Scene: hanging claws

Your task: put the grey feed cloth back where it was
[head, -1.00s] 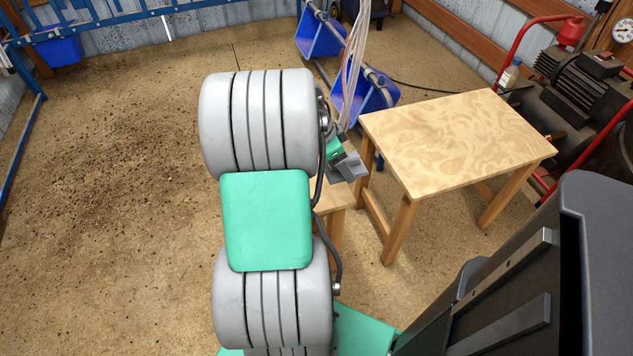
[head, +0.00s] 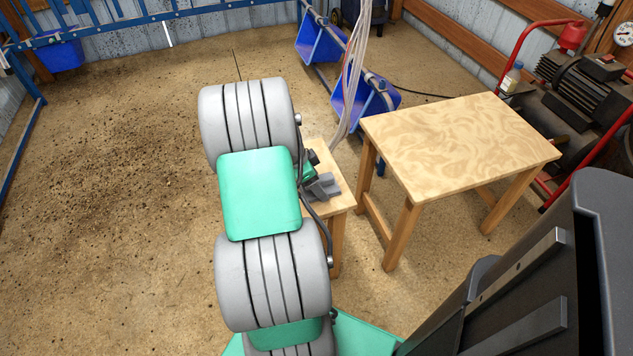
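My gripper (head: 322,187) is a small grey blocky shape at the end of my arm, just right of the white-and-green arm links. It is over or near the top of a low wooden table (head: 343,199), which my arm partly covers. Its fingers are too small and too covered to tell whether they are open or shut, or whether they hold anything. I cannot make out the grey feed cloth as a separate thing; it may be hidden behind my arm or merge with the grey of the gripper.
A larger wooden table (head: 460,145) with a bare top stands to the right. Pale hoses (head: 356,75) hang behind my gripper. Blue buckets (head: 362,100) sit on a rail at the back. A motor unit with a red frame (head: 582,85) stands far right. The left floor is open.

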